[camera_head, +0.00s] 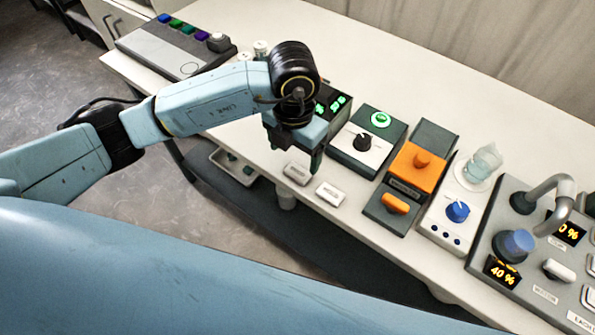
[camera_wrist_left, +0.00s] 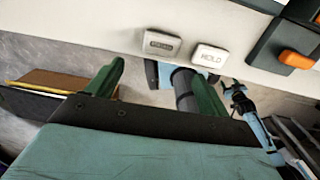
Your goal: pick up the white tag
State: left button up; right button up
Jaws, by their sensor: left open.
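The white tag (camera_head: 330,194) lies flat near the table's front edge. It also shows in the left wrist view (camera_wrist_left: 209,57), where it reads HOLD. A greyer tag (camera_head: 297,173) lies just left of it and shows in the wrist view (camera_wrist_left: 162,43). My left gripper (camera_head: 314,160) is above the table beside the tags, partly hidden by its own wrist in the head view. In the wrist view its two green fingers (camera_wrist_left: 156,84) are apart with nothing between them. What looks like my right gripper (camera_wrist_left: 238,92) shows small and far off there; its jaws are unclear.
A black and white knob unit (camera_head: 367,141), an orange switch unit (camera_head: 415,168) and a blue-knob unit (camera_head: 457,212) stand right of the tags. A glass beaker (camera_head: 484,162) is behind. A button panel (camera_head: 176,45) stands far left. The table's back is clear.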

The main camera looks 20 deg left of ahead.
aim_at(295, 174)
pick_arm(q)
notch_tip(295, 174, down, 8)
jog(key=shift+w+r, duration=0.1)
jog(key=shift+r, duration=0.1)
jog(key=shift+c, duration=0.3)
jog(key=c, duration=1)
